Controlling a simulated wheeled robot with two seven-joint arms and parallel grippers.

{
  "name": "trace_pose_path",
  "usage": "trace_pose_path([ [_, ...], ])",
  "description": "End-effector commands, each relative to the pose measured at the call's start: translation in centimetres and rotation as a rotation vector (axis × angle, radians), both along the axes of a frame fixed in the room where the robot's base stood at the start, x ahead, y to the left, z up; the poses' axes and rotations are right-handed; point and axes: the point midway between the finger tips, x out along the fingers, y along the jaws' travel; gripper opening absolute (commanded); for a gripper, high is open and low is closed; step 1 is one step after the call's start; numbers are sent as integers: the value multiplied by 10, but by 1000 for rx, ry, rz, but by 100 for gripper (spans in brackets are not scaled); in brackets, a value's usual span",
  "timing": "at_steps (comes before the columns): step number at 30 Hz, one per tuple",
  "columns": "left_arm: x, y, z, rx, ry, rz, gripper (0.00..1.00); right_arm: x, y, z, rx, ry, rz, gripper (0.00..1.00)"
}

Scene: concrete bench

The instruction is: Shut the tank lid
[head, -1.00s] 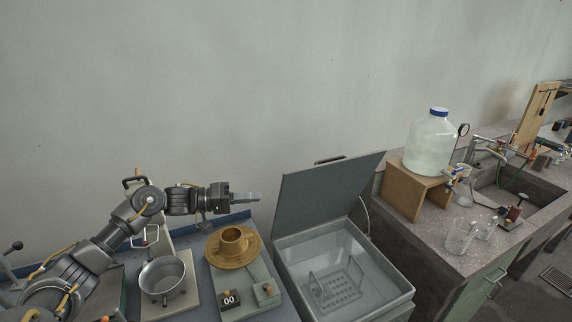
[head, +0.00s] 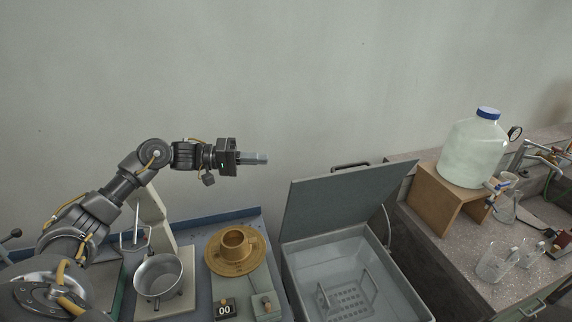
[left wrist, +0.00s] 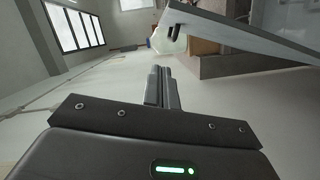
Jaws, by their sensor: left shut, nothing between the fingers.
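The tank (head: 408,306) is a pale grey box with a perforated rack inside it. Its grey lid (head: 345,203) stands raised and tilted at the back, with a dark handle (head: 350,166) on its top edge. My left gripper (head: 262,158) is shut and empty, apart from the lid, to its left and slightly higher in the head view. In the left wrist view the shut fingers (left wrist: 161,87) point forward, and the lid (left wrist: 245,32) crosses the upper right. My right gripper is not in view.
Left of the tank are a brass ring-shaped piece (head: 234,252), a metal bowl (head: 159,275) and a small box reading 00 (head: 224,310). To the right, a blue-capped jug (head: 474,150) stands on a wooden stand (head: 440,201), with glass beakers (head: 495,262) nearby.

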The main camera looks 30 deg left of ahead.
Motion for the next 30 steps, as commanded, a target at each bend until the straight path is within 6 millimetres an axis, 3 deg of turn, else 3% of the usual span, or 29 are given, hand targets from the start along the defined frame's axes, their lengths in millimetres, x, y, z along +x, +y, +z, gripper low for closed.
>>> trace_pose_path([
  [3, 9, -15, -3, -3, -3, -7, 0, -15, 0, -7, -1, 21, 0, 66],
  [7, 22, -36, -6, -2, -5, -5, 0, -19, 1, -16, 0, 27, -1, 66],
  [16, 52, -85, -11, -1, -3, -1, 0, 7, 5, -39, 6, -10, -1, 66],
  [21, 33, -99, -22, 0, -2, -1, 0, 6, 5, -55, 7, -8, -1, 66],
  [30, 24, -107, -22, -1, -1, 1, 0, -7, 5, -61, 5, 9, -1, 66],
])
